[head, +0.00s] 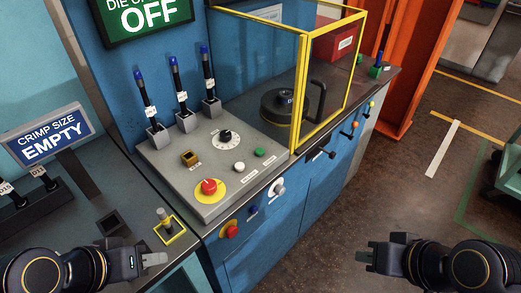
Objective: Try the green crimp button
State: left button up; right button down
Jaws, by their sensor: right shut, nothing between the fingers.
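The green button (259,152) is a small round button on the sloping grey control panel (180,168), close to the yellow-framed guard. A white button (239,167) sits to its lower left. My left gripper (158,259) is at the lower left, in front of the bench and well apart from the panel. My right gripper (371,257) is shut and empty over the floor at the lower right, well apart from the green button.
A red mushroom button (209,186) on a yellow plate, a black dial (225,137) and several blue-tipped levers (176,85) crowd the panel. The clear guard (301,95) stands right behind the green button. Knobs line the blue cabinet front. A sign reads "CRIMP SIZE EMPTY" (48,137).

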aim_at(259, 152)
jog(key=i+l+u, duration=0.15)
jog(key=u, duration=0.3)
jog(key=i+l+u, duration=0.15)
jog(key=u, duration=0.3)
jog(key=l+u, duration=0.3)
jog(key=u, duration=0.15)
jog(key=i, duration=0.05)
